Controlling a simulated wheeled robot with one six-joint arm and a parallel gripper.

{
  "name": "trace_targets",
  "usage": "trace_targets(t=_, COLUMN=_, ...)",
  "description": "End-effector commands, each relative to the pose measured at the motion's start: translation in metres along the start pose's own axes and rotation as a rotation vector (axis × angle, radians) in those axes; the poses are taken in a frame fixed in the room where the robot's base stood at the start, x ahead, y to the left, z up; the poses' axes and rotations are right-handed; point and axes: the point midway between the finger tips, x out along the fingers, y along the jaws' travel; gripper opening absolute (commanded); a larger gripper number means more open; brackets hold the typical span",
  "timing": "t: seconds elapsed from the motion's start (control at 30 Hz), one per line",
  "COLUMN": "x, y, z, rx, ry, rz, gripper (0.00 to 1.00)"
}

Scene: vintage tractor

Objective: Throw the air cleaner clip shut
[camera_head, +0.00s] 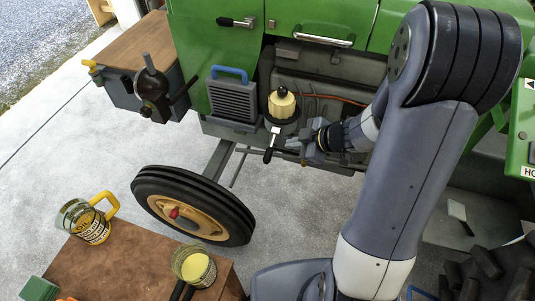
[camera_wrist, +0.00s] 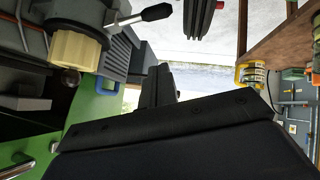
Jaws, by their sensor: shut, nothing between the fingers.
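The air cleaner (camera_head: 282,106) is a cream ribbed cylinder with a dark knob on top, in a dark round base on the tractor's side. Its clip (camera_head: 272,140) is a metal lever with a black handle, hanging down in front of the base. In the wrist view the clip's black handle (camera_wrist: 157,12) sticks out sideways at the top, and the cream air cleaner (camera_wrist: 76,50) is at the upper left. My gripper (camera_head: 291,143) is shut and empty, just right of the clip. In the wrist view its fingers (camera_wrist: 158,82) look apart from the handle.
The green tractor (camera_head: 325,15) has another black-handled lever (camera_head: 238,22) on its hood. A grey grille with a blue handle (camera_head: 230,90) is left of the air cleaner. The front wheel (camera_head: 195,205) is below.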

Motion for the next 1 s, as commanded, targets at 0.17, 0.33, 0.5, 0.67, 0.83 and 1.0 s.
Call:
trace_targets(t=0.17, x=0.004, y=-0.001, z=0.001, rx=0.059, ry=-0.008, rz=-0.005, gripper=0.0)
trace_targets(t=0.33, x=0.028, y=-0.003, z=0.002, rx=0.059, ry=-0.007, rz=-0.008, gripper=0.0)
trace_targets(t=0.5, x=0.065, y=-0.003, z=0.003, rx=0.057, ry=-0.007, rz=-0.009, gripper=0.0)
trace_targets(t=0.67, x=0.099, y=-0.003, z=0.002, rx=0.056, ry=-0.007, rz=-0.008, gripper=0.0)
trace_targets(t=0.83, x=0.116, y=-0.003, z=0.018, rx=0.06, ry=-0.009, rz=-0.003, gripper=0.0)
trace_targets(t=1.0, x=0.125, y=-0.003, z=0.027, rx=0.058, ry=-0.008, rz=-0.003, gripper=0.0)
